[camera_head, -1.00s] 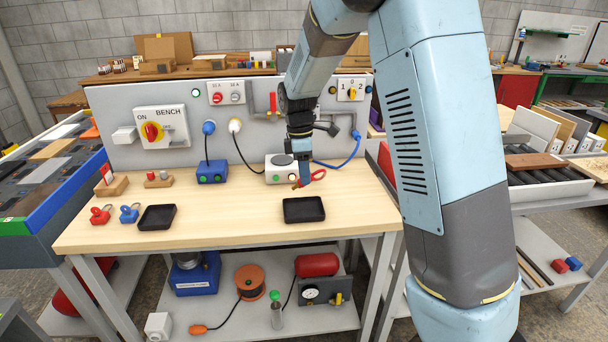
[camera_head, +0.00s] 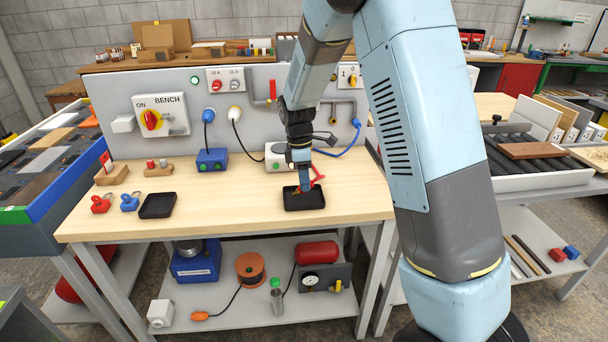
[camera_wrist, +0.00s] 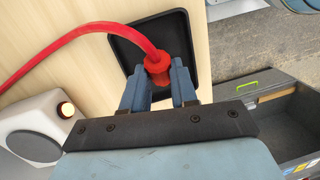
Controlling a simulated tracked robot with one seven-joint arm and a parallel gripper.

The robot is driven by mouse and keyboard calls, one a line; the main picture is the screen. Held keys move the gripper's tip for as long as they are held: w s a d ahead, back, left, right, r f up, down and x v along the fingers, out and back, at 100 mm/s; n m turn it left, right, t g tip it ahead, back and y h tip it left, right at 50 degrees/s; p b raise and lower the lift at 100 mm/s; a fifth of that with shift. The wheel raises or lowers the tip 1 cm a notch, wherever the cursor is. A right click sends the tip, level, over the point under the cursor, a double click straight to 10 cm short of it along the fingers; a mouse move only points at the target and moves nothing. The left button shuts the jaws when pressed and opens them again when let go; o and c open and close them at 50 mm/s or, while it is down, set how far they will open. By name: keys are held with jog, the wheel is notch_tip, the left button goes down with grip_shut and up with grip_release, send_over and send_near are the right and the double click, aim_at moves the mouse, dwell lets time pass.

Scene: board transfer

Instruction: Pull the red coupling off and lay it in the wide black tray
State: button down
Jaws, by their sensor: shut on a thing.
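My gripper (camera_head: 304,189) is shut on the red coupling (camera_wrist: 158,66), which shows between the two blue fingers in the wrist view. A red hose (camera_wrist: 95,35) runs from the coupling up and to the left; a short red piece of it shows beside my gripper in the head view (camera_head: 317,174). The coupling is over a black tray (camera_head: 318,206) at the front right of the bench; the same tray fills the area behind the fingers in the wrist view (camera_wrist: 182,25). I cannot tell whether the coupling touches the tray floor.
A second black tray (camera_head: 157,206) lies at the left, beside a blue padlock-like piece (camera_head: 130,202) and a red one (camera_head: 101,204). A white box (camera_head: 276,157) and a blue box (camera_head: 212,160) stand behind. The wooden top (camera_head: 230,200) between the trays is clear.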

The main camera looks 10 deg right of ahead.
jog(key=shift+f, duration=0.3)
jog(key=c, duration=0.8)
grip_release()
jog(key=shift+r, duration=0.1)
jog(key=r, duration=0.4)
jog(key=w+r, duration=0.1)
jog(key=r, duration=0.4)
jog(key=w+a+r, duration=0.1)
jog(key=r, duration=0.3)
jog(key=shift+a+r, duration=0.1)
jog(key=shift+r, duration=0.05)
